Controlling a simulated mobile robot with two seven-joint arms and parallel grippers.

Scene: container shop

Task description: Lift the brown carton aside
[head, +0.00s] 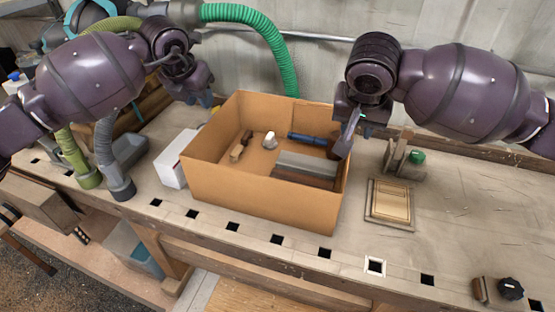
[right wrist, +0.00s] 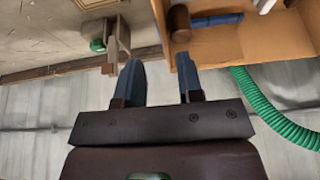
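The open brown carton (head: 260,196) stands upright on the workbench. Inside lie a grey block (head: 307,165), a dark blue-handled tool (head: 306,138), a small white piece (head: 270,139) and a small wooden piece (head: 238,151). My right gripper (head: 346,138) is at the carton's right wall. In the right wrist view its two blue fingers (right wrist: 160,82) are apart, one on each side of the carton wall (right wrist: 162,30), with gaps showing. My left gripper (head: 204,98) is beside the carton's back left corner; its finger opening is too small to tell.
A white box (head: 173,160) stands close to the carton's left side. A wooden panel (head: 390,203) and a wooden fixture with a green knob (head: 417,157) are to the right. A green hose (head: 275,45) hangs behind. The bench's right part is mostly clear.

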